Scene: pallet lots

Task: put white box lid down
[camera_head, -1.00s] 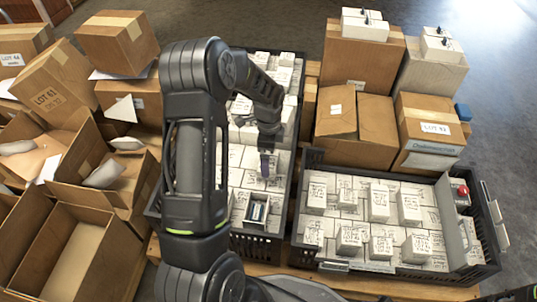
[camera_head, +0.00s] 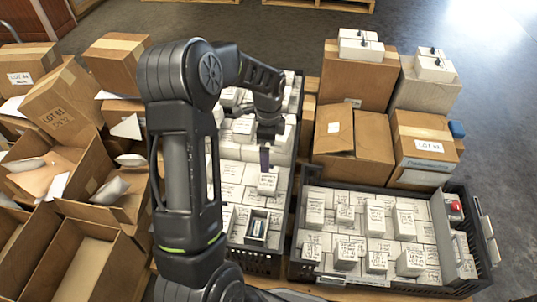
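My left gripper (camera_head: 266,150) points down over the middle black crate (camera_head: 258,264), above its rows of white boxes. A dark finger shows just above a labelled white box (camera_head: 268,181); I cannot tell if they touch. The arm hides part of the crate, and the finger gap cannot be made out. A small open white box (camera_head: 257,228) with dark contents stands in the near part of this crate. I cannot pick out a separate lid for certain. My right gripper is not in view.
A second black crate (camera_head: 407,283) at the right holds many white boxes, some standing higher, and a red button (camera_head: 455,206) is at its right side. Cardboard boxes (camera_head: 352,142) are stacked behind it. Open cartons (camera_head: 87,263) crowd the left. Floor is free at the back.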

